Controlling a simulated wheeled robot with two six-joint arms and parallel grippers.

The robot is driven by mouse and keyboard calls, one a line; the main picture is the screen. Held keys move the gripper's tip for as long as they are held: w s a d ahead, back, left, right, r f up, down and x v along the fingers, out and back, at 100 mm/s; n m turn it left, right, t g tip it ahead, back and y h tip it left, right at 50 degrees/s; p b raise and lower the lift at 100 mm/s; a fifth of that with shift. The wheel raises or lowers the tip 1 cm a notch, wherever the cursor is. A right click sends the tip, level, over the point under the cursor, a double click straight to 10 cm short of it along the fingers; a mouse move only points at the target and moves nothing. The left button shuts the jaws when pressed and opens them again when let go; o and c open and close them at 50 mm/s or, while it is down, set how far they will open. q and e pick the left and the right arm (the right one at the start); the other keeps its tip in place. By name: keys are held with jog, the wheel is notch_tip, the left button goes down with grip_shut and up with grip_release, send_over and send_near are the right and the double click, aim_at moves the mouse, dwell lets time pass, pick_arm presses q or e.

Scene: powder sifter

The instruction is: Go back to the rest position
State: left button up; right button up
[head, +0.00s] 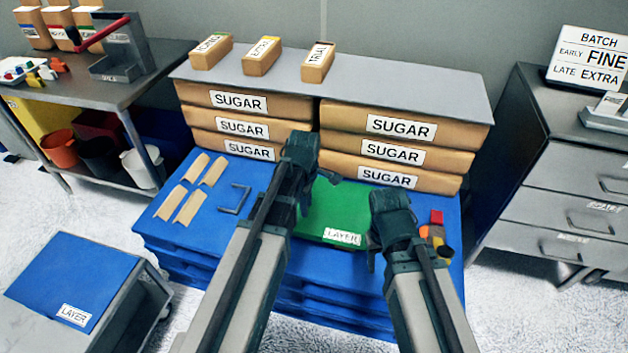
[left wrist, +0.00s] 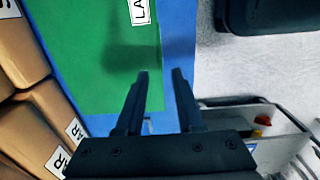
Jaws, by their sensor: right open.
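My left gripper (head: 312,180) is over the back left part of the green layer sheet (head: 325,212), in front of the sugar boxes. In the left wrist view its two fingers (left wrist: 161,75) are apart with nothing between them, and the green sheet (left wrist: 95,60) shows beyond. My right gripper (head: 388,225) is open beside the right side of the green sheet. Its fingertips are partly hidden by its own body. No object shows in it.
The sheet lies on a blue stack (head: 150,222) with brown strips (head: 187,205) and a grey bracket (head: 235,198). Stacked sugar boxes (head: 400,128) stand behind. Small coloured pieces (head: 436,218) lie right. A blue-topped cart (head: 70,270) stands front left; a drawer cabinet (head: 570,165) stands right.

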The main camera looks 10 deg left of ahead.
pick_arm(q)
jog(key=s+d+r+m+p, duration=0.5)
jog(key=s+r+m+p, duration=0.2)
jog(key=r+m+p, duration=0.2)
jog(key=s+d+r+m+y+p, duration=0.1)
jog(key=s+d+r+m+p, duration=0.4)
jog(key=r+m+p, duration=0.5)
jog(key=shift+s+d+r+m, duration=0.15)
jog(key=shift+s+d+m, duration=0.1)
jog(key=shift+s+m, duration=0.9)
pick_arm(e)
notch_tip(320, 180, up, 19)
jog(key=shift+r, duration=0.1)
